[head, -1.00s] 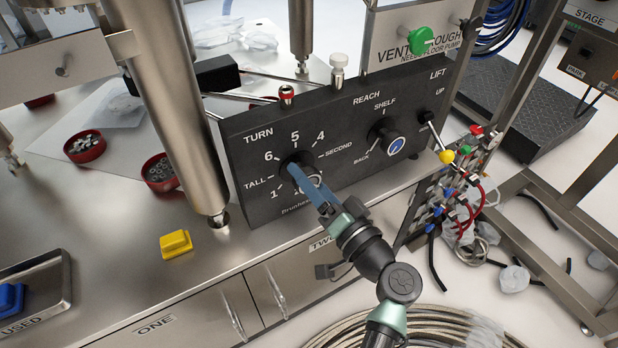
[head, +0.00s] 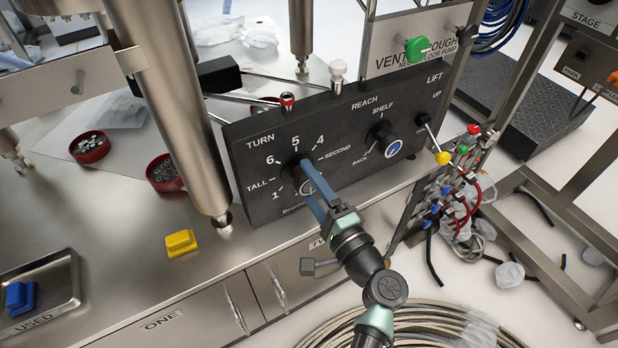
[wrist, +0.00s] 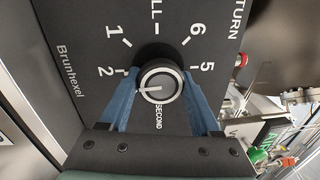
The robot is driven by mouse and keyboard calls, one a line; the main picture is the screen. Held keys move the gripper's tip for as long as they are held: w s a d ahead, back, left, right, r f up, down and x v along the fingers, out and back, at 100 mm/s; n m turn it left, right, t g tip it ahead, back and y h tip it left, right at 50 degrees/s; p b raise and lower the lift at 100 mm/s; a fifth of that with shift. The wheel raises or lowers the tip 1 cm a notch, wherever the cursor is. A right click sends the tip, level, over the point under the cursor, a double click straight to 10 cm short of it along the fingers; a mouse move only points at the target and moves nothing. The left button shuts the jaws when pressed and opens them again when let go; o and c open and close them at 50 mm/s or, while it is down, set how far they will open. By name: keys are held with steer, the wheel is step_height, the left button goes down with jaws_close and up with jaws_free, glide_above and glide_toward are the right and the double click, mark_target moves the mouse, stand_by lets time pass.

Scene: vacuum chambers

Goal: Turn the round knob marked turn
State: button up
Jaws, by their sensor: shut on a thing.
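The round knob sits on a black panel (head: 262,205) under the word TURN, ringed by numbers and the words TALL and SECOND. In the head view the blue fingers partly cover the knob (head: 311,186). In the wrist view the knob (wrist: 161,82) has a pale rim and a pale line on its face pointing left, roughly toward the 2 side. My gripper (head: 305,175) has one blue finger on each side of the knob and is shut on it. In the wrist view my gripper (wrist: 161,78) straddles the knob.
On the same panel are a REACH knob (head: 382,135) and a LIFT lever with a yellow ball (head: 443,158). A green knob (head: 416,48) is above. A steel column (head: 180,130) stands left of the panel. Cables and hoses lie at the lower right.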

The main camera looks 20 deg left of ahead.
steer(key=shift+m, duration=0.4)
steer(key=o, duration=1.4)
steer(key=shift+c, duration=0.2)
steer(key=shift+s+d, duration=0.1)
steer(key=p+v, duration=0.1)
steer(key=v, duration=1.1)
steer(key=shift+s+d, duration=0.25)
steer(key=shift+f, duration=0.1)
